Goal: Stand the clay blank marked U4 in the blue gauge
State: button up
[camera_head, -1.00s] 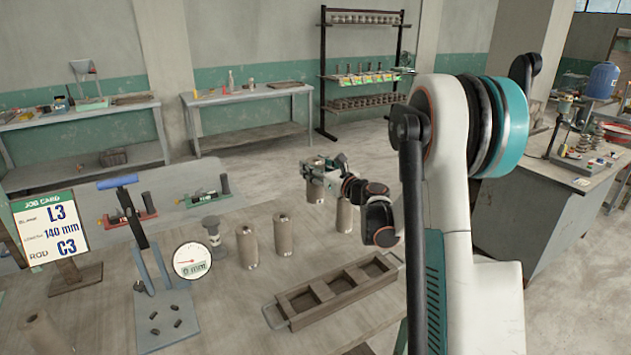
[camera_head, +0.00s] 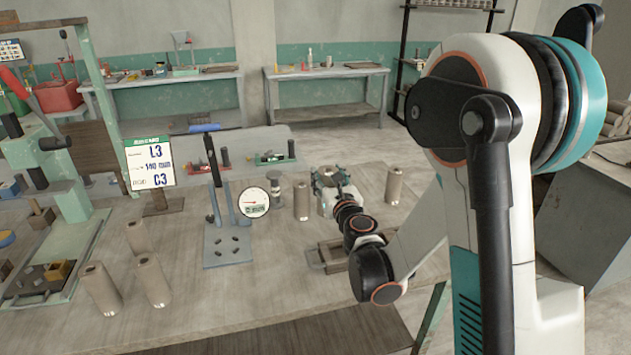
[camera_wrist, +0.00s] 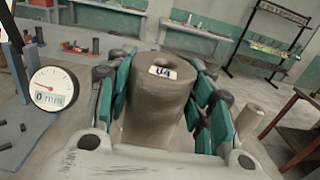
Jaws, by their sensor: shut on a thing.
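My gripper (camera_head: 328,178) is shut around a brown cylindrical clay blank (camera_wrist: 158,112). The blank is upright, with a hole in its top and a white label reading U4. The green finger pads (camera_wrist: 162,95) press on both sides of it in the wrist view. In the head view the held blank (camera_head: 323,207) is partly hidden by my gripper, and I cannot tell how far its foot is from the table.
Other blanks stand nearby, one left (camera_head: 302,200) and one right (camera_head: 393,186) of my gripper. Several more (camera_head: 151,280) stand front left. A wooden tray (camera_head: 322,258) lies partly behind my arm. A job card (camera_head: 150,162) stands left. A green-based fixture (camera_head: 275,158) is behind.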

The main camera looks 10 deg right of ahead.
aim_at(227, 246)
jog(key=k+j+u, duration=0.15)
jog(key=j+u, duration=0.2)
jog(key=k+j+u, duration=0.1)
jog(key=j+u, duration=0.3)
jog(key=j, duration=0.2)
jog(key=j+u, duration=0.35)
jog(key=j, duration=0.15)
